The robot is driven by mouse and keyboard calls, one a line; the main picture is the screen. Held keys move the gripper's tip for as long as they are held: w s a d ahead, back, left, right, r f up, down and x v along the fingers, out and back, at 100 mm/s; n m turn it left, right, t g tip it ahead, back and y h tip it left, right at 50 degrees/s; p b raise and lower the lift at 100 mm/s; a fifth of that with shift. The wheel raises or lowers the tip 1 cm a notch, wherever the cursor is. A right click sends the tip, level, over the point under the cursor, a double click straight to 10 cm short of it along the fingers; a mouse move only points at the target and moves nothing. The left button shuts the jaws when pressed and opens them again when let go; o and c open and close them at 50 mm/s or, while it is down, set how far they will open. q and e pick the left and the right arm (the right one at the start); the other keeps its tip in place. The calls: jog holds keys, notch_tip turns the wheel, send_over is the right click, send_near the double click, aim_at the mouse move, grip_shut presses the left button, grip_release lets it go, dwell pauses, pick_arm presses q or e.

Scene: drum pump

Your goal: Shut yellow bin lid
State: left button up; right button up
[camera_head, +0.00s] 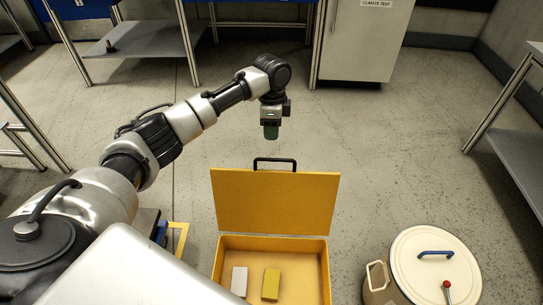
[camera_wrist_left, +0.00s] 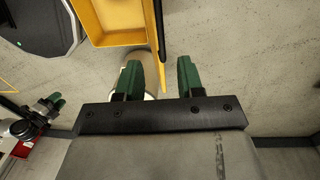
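The yellow bin (camera_head: 323,262) stands open on the floor at the bottom centre of the head view. Its lid (camera_head: 275,202) is raised roughly upright, with a black handle (camera_head: 275,162) on its top edge. My left gripper (camera_head: 270,133) is above and beyond the handle, apart from it.
A pale block (camera_head: 239,281) and a yellow block (camera_head: 271,284) lie inside the bin. A round cream container (camera_head: 408,262) with a blue handle stands to its right. A white cabinet (camera_head: 365,40) and benches line the back. The floor beyond the lid is clear.

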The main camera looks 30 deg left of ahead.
pick_arm(q)
jog(key=f, duration=0.3)
jog(key=f+b, duration=0.1)
jog(key=f, duration=0.2)
jog(key=f+b, duration=0.1)
jog(key=f, duration=0.2)
jog(key=shift+s+d, duration=0.15)
jog(key=shift+s, duration=0.2)
jog(key=shift+f, duration=0.65)
pick_arm(e)
jog(key=v, duration=0.9)
jog(key=shift+w+t, duration=0.25)
jog(key=shift+t, duration=0.05)
jog(key=shift+d, duration=0.1)
pick_arm(q)
grip_shut()
